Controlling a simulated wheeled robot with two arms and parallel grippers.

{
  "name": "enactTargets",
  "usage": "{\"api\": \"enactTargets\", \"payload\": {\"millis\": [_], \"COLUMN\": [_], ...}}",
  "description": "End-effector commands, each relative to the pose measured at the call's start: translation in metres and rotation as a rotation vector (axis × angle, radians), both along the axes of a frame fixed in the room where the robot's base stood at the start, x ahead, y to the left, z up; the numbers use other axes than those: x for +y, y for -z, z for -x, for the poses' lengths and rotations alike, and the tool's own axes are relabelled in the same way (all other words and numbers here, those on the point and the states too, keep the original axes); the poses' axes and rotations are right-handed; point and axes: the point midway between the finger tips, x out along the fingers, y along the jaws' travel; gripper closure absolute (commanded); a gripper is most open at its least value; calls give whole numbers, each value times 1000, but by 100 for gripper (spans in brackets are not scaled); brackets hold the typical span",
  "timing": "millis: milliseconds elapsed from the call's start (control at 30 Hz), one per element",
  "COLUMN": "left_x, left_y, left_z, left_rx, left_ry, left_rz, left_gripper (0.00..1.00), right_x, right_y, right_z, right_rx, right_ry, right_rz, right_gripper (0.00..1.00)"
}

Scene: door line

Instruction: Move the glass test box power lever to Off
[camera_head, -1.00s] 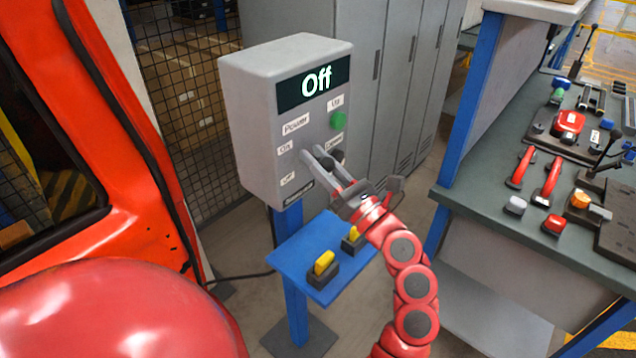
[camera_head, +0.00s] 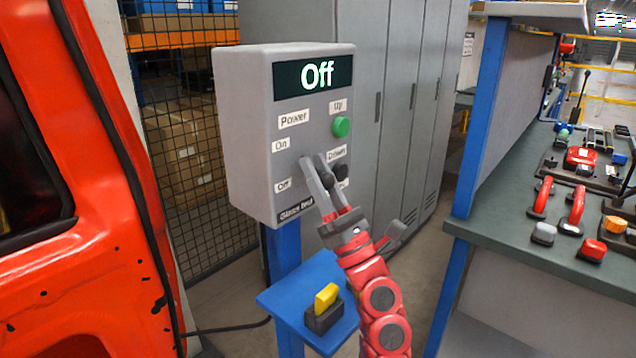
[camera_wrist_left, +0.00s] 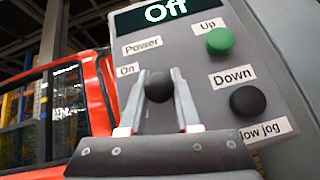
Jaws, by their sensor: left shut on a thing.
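The glass test box (camera_head: 245,150) is a grey cabinet on a blue post, with a dark display (camera_head: 290,80) reading "Off". Its front carries Power, On and Off labels at left and a green Up button (camera_head: 341,127) at right. My left gripper (camera_head: 316,166) is at the panel's front, right of the On and Off labels. In the left wrist view the black knob of the power lever (camera_wrist_left: 158,87) sits between its two fingers, and the gripper is shut on it. The fingers hide much of the lever and the Off label in that view. My right gripper is not in view.
A black Down button (camera_wrist_left: 247,100) is close to the right finger. A blue shelf (camera_head: 290,300) with a yellow-topped switch is below the box. A red vehicle body (camera_head: 80,230) stands at left, and a workbench (camera_head: 500,225) with several handles at right.

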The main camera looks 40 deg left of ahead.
Motion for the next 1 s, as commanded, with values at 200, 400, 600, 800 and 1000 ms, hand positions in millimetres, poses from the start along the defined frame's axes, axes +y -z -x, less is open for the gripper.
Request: {"api": "enactTargets", "payload": {"millis": [200, 400, 600, 800, 1000], "left_x": [0, 0, 0, -1, -16], "left_y": [0, 0, 0, 1, 19], "left_z": [0, 0, 0, 0, 2], "left_rx": [1, 1, 1, 1, 3], "left_ry": [0, 0, 0, 0, 2], "left_rz": [-3, -3, -2, -2, -3], "left_gripper": [100, 58, 41, 41, 41], "right_x": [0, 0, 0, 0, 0], "right_y": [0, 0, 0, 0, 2], "right_z": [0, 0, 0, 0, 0], "right_rx": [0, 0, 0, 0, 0], "right_ry": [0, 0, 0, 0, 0], "right_rz": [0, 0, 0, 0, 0], "right_gripper": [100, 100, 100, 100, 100]}}
